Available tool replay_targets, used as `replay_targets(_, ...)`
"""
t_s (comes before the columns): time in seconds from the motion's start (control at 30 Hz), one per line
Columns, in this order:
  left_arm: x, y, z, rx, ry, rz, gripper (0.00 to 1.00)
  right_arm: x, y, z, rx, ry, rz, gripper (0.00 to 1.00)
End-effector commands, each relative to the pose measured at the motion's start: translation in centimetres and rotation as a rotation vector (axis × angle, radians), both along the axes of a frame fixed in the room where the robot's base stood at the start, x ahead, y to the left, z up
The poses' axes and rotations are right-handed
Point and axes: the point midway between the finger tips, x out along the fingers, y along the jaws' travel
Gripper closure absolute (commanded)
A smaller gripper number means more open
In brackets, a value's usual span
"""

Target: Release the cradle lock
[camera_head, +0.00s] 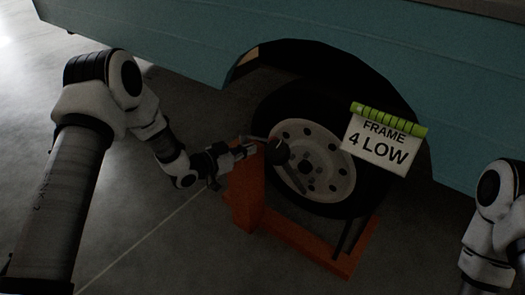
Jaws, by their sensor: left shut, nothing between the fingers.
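An orange wheel cradle (249,190) stands on the floor around the camper's wheel (318,172). A dark lever with a rounded knob (277,152) shows at the top of its left post, in front of the wheel; I take it for the cradle lock. My left gripper (252,149) is shut with nothing between its fingers. Its tips are at the top of the orange post, close to the lever; I cannot tell whether they touch it. My right arm shows at the right edge, but its gripper is out of view.
The teal camper body (180,45) overhangs the wheel, with a dark wheel arch. A white sign reading "FRAME 4 LOW" (378,150) hangs from a green strip (388,119) at the wheel's upper right. The grey floor at left and in front is clear.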

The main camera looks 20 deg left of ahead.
Motion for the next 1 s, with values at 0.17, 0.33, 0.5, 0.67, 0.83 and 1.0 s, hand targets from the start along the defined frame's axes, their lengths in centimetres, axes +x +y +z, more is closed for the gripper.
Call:
replay_targets(0.17, 2.9, -2.0, -1.1, 0.002, -0.002, -0.003, 1.0, 0.0, 0.0, -2.2, 0.0, 0.0, 0.0, 0.6)
replay_targets(0.33, 4.3, -2.9, -1.2, -0.001, -0.001, 0.0, 1.0, 0.0, 0.0, -2.8, 0.0, 0.0, 0.0, 0.6)
replay_targets(0.5, 4.5, -3.0, -1.0, -0.001, 0.001, 0.0, 1.0, 0.0, 0.0, -2.7, 0.0, 0.0, 0.0, 0.6)
replay_targets(0.67, 4.5, -3.0, -1.0, -0.001, 0.001, 0.0, 1.0, 0.0, 0.0, -2.7, 0.0, 0.0, 0.0, 0.6)
replay_targets(0.83, 4.6, -3.3, -1.0, -0.001, 0.0, 0.006, 1.0, 0.0, 0.0, -2.6, 0.0, 0.0, 0.0, 0.6)
replay_targets(1.0, 5.0, -4.2, -1.0, -0.001, 0.002, 0.033, 1.0, 0.0, 0.0, -2.4, 0.0, 0.0, 0.0, 0.6)
